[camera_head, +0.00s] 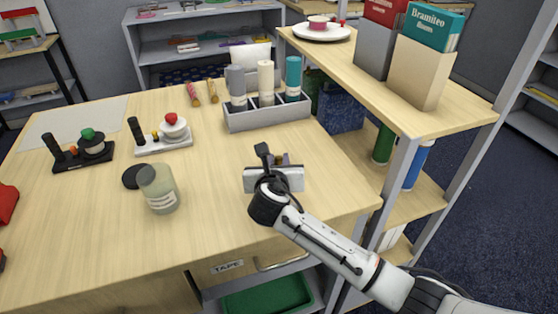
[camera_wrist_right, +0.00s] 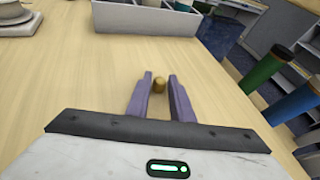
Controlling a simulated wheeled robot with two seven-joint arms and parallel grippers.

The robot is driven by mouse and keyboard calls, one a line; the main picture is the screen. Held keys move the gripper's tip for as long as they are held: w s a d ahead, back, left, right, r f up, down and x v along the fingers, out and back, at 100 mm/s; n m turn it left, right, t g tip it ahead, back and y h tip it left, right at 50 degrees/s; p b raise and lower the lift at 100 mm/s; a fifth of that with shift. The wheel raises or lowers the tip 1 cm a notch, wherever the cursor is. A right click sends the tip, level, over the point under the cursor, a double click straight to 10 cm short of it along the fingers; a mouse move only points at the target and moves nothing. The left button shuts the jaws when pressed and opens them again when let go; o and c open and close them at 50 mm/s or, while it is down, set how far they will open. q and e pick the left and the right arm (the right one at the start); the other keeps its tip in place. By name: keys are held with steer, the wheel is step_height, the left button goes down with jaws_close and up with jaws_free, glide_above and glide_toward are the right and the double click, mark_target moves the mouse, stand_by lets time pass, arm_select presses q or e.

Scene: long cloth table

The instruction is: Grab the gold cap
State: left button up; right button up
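The gold cap (camera_wrist_right: 158,87) is a small golden-brown piece on the wooden table in the right wrist view. It shows between the tips of my right gripper (camera_wrist_right: 160,78), whose two purple-grey fingers stand apart. Narrow gaps seem to show on both sides of the cap, and I cannot tell whether either finger touches it. My left gripper is not in view.
A grey divided tray (camera_head: 265,118) with several bottles stands beyond my right gripper. A jar (camera_head: 160,190) with a dark lid (camera_head: 131,177) beside it stands to the left. A shelf unit (camera_head: 440,122) with boxes borders the table's right side. Table around the gripper is clear.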

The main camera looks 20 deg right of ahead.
jaws_close()
steer(key=shift+r, duration=0.1)
